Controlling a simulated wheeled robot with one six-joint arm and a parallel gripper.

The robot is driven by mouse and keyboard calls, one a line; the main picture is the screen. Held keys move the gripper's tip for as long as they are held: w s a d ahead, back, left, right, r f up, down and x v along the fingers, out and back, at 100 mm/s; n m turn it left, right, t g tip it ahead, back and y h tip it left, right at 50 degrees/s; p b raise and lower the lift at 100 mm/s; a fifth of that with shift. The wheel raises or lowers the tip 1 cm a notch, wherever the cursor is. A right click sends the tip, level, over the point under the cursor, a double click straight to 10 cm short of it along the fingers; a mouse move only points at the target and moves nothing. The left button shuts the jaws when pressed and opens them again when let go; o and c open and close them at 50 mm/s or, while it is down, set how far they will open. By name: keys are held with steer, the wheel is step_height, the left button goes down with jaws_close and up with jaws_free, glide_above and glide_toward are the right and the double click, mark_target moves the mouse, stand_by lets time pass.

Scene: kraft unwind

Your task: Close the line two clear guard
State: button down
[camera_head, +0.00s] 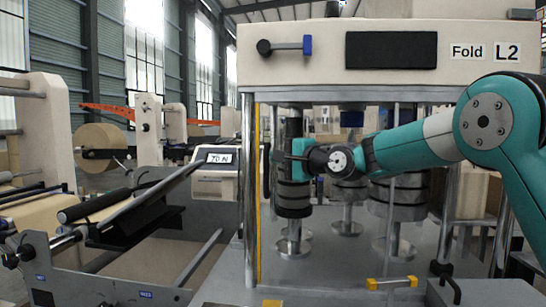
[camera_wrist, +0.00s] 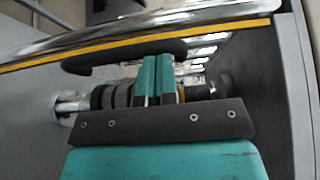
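The line two machine, labelled "Fold L2" (camera_head: 480,52), stands in front of me. A clear guard is hard to make out; a yellow vertical strip (camera_head: 258,215) beside the left post looks like its edge, and this strip crosses the wrist view (camera_wrist: 225,31). A dark bar handle (camera_head: 266,172) is beside the strip; it also shows in the wrist view (camera_wrist: 90,64). My gripper (camera_head: 284,156) is at the handle's height, just right of it. In the wrist view its teal fingers (camera_wrist: 157,62) are together, overlapping the handle; I cannot tell whether they touch it.
Stacked dark rollers (camera_head: 293,198) stand on metal bases behind my gripper. A chrome post (camera_head: 249,200) bounds the machine's left front. Yellow-ended handles (camera_head: 391,283) sit low on the front deck. A display box (camera_head: 215,172) and a roller unit (camera_head: 120,215) are at left.

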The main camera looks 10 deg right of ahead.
steer(key=shift+a+r, duration=0.1)
steer(key=shift+r, duration=0.05)
steer(key=s+d+b, duration=0.5)
steer(key=s+d, duration=0.3)
steer(key=d, duration=0.2)
steer(key=s+a+f+n+g+h, duration=0.1)
steer(key=s+a+f+n+g, duration=0.3)
steer(key=s+f, duration=0.3)
steer(key=s+a+f+n+g+h, duration=0.25)
steer(key=s+a+f+n, duration=0.2)
steer(key=s, duration=0.35)
steer(key=s+d+f+n+g+h, duration=0.1)
steer(key=s+f+n+g+h, duration=0.1)
steer(key=s, duration=0.9)
steer(key=s+d+f+n+g+h, duration=0.1)
steer(key=s+f+n+g+h, duration=0.1)
steer(key=s+f+n+g, duration=0.3)
steer(key=s+f+n, duration=0.1)
steer(key=s+f, duration=0.3)
steer(key=s, duration=0.1)
steer(key=shift+s+d+f, duration=0.25)
steer(key=shift+s+d, duration=0.15)
